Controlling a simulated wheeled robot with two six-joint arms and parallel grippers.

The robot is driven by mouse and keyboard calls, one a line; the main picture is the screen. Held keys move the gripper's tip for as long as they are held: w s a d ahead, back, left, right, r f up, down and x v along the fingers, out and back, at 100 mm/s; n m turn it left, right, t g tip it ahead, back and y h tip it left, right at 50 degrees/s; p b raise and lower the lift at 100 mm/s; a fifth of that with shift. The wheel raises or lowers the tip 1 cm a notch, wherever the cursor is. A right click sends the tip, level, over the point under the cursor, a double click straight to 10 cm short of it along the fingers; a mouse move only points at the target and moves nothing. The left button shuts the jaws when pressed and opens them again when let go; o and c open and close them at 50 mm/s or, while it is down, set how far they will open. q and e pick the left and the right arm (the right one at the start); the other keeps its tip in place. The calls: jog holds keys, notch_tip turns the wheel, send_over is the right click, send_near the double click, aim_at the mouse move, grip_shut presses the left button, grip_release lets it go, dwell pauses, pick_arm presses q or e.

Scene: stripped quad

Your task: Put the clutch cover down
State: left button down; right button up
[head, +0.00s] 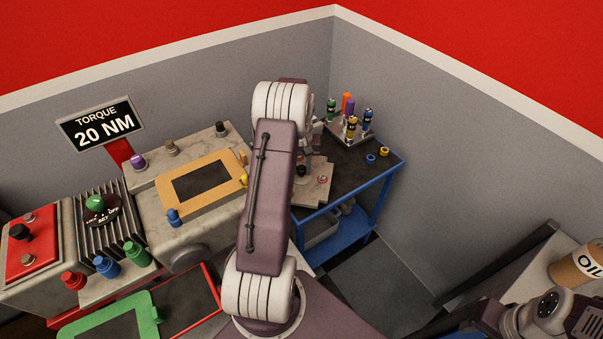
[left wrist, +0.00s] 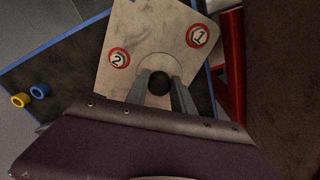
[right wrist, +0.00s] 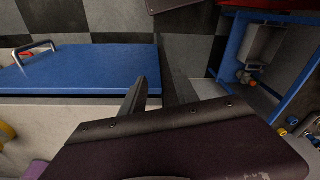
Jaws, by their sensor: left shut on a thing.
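The clutch cover (left wrist: 150,40) is a pale grey-beige plate with a dark round knob (left wrist: 159,83) and red-ringed marks 1 and 2. In the head view the clutch cover (head: 318,190) is over the dark top of the blue cart, partly hidden by my left arm. My left gripper (left wrist: 160,84) is shut on the cover's knob. I cannot tell whether the plate touches the cart top. My right gripper (right wrist: 158,80) is open and empty, facing the floor beside a blue-lidded box in the right wrist view.
The blue cart (head: 385,195) carries a rack of coloured-handled tools (head: 349,128) at the back, and blue and yellow rings (head: 371,158) at right. Some dark top is bare at the right. A machine with a tan gasket (head: 208,205) stands left. An oil can (head: 576,266) stands at far right.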

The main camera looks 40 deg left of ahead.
pick_arm(q)
notch_tip(320, 180, down, 3)
jog(key=shift+w+r, duration=0.1)
jog(key=shift+r, duration=0.05)
jog(key=c, duration=1.1)
grip_release()
